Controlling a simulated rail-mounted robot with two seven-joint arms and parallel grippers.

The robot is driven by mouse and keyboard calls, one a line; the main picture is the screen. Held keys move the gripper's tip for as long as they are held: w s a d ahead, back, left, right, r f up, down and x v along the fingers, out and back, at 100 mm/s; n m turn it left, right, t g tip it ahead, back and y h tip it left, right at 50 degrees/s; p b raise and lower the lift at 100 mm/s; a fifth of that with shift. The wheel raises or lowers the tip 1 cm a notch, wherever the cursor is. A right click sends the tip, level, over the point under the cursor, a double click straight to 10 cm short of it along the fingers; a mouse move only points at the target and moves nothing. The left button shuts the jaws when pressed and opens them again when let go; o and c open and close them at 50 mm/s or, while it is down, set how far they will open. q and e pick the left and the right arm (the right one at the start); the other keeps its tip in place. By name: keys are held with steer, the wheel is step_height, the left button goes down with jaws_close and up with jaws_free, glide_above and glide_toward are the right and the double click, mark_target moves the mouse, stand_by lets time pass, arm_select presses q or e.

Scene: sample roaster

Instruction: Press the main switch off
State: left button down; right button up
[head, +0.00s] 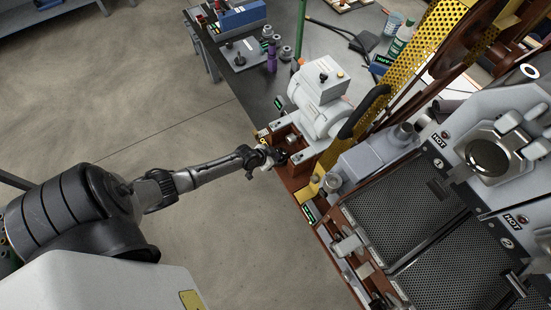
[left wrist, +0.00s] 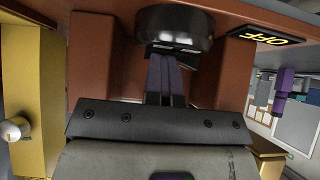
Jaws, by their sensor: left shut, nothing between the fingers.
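My left gripper (head: 276,156) reaches in from the left in the head view, up against the red-brown side of the roaster frame (head: 296,172). In the left wrist view its fingers (left wrist: 172,52) are shut with nothing between them. Their tips are right at a dark round knob (left wrist: 175,27), which looks like the main switch. They overlap its lower edge, and I cannot tell whether they press on it. A black label with yellow "OFF" (left wrist: 272,37) sits to the right of the knob. In the head view the gripper hides the knob. My right gripper is not in view.
A grey motor (head: 322,108) stands on the frame just beyond the gripper. A yellow perforated guard (head: 425,50) and black mesh trays (head: 405,220) lie to the right. A dark bench (head: 262,85) with tools is behind.

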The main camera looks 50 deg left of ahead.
arm_select(q)
steer(key=shift+w+a+r+p, duration=0.1)
steer(key=shift+a+r+p, duration=0.7)
steer(key=shift+r+p, duration=0.15)
steer(key=shift+d+r+p, duration=0.75)
steer(key=shift+r+p, duration=0.35)
steer(key=shift+p, duration=0.1)
steer(key=p+v, duration=0.2)
steer(key=v, duration=0.8)
steer(key=shift+d+p, duration=0.35)
steer(key=shift+d, duration=0.4)
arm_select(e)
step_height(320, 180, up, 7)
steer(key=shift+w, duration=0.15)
arm_select(q)
steer(key=shift+f, duration=0.1)
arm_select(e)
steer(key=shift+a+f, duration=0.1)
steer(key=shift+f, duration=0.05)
